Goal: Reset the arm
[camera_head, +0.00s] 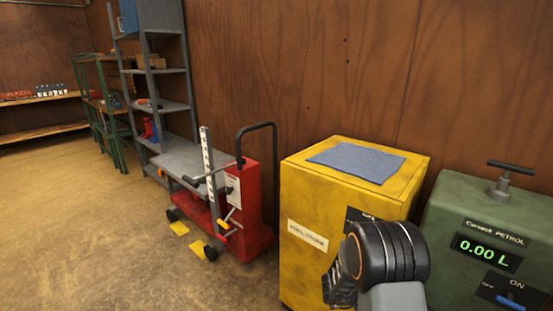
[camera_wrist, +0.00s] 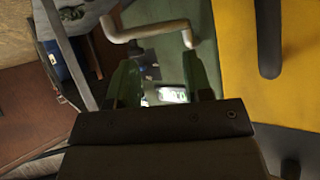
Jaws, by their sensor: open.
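My arm (camera_head: 385,255) shows in the head view as a black ribbed joint and a grey link. It stands in front of the yellow cabinet's lower right and left of the green petrol unit. My gripper's fingers are not clearly visible in that view. In the wrist view my gripper (camera_wrist: 163,80) is open, its two fingers apart with nothing seen held between them. A green surface and a small bright patch show behind the gap. A pale bent handle (camera_wrist: 150,31) lies across the view beyond the fingertips; I cannot tell whether it touches them.
The yellow cabinet (camera_head: 305,210) has a blue cloth (camera_head: 356,161) on top. The green petrol unit (camera_head: 470,215) reads 0.00 L. A red lift (camera_head: 248,195) with a black handle stands left, before grey shelves (camera_head: 165,70). Floor at the left front is clear.

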